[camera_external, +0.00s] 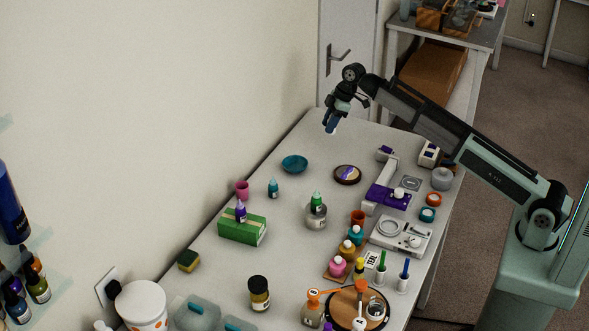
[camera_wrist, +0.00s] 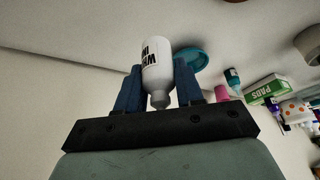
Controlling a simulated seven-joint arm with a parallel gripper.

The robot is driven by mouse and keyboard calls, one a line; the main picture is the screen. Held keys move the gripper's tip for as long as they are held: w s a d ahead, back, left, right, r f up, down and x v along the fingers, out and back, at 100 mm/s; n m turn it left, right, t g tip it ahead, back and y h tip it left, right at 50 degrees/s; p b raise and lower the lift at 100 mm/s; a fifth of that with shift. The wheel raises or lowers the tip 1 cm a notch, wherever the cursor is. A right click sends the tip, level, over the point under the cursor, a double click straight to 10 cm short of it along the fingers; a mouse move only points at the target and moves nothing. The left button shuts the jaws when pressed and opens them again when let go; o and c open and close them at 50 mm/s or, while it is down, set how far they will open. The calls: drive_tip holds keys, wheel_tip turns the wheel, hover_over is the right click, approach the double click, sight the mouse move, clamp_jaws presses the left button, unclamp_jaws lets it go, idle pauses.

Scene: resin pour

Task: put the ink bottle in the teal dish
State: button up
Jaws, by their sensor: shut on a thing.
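My gripper (camera_external: 331,124) is raised above the far end of the table, its blue fingers pointing down. In the wrist view my gripper (camera_wrist: 158,68) is shut on a white ink bottle (camera_wrist: 157,54) with black lettering; its narrow cap end points toward the gripper's palm. In the external view only a small white part of the bottle (camera_external: 334,131) shows below the fingers. The teal dish (camera_external: 294,164) lies on the table, lower and to the left of the gripper, and looks empty. In the wrist view the dish (camera_wrist: 193,56) is partly hidden behind the bottle and right finger.
A teal-capped bottle (camera_external: 273,189) and a pink cup (camera_external: 242,189) stand near the dish. A green box (camera_external: 242,229) carries a purple bottle. A dark round coaster (camera_external: 347,175) lies right of the dish. The wall runs along the table's left edge.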

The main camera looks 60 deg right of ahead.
drive_tip(key=w+a+n, duration=0.2)
drive_tip(key=a, duration=0.9)
drive_tip(key=r+m, duration=0.1)
drive_tip(key=m, duration=0.4)
hover_over(288, 167)
drive_tip(key=s, duration=0.2)
drive_tip(key=shift+t+h, duration=0.3)
drive_tip(key=shift+h, duration=0.1)
drive_tip(key=shift+w+d+f, duration=0.1)
drive_tip(key=shift+d+f, duration=0.1)
drive_tip(key=shift+f, duration=2.3)
drive_tip(key=shift+w+d+f, duration=0.1)
drive_tip(key=shift+d+f, duration=0.05)
drive_tip(key=shift+f, duration=2.3)
drive_tip(key=shift+f, duration=0.1)
drive_tip(key=o, duration=0.7)
drive_tip(key=shift+o, duration=0.2)
drive_tip(key=v, duration=1.2)
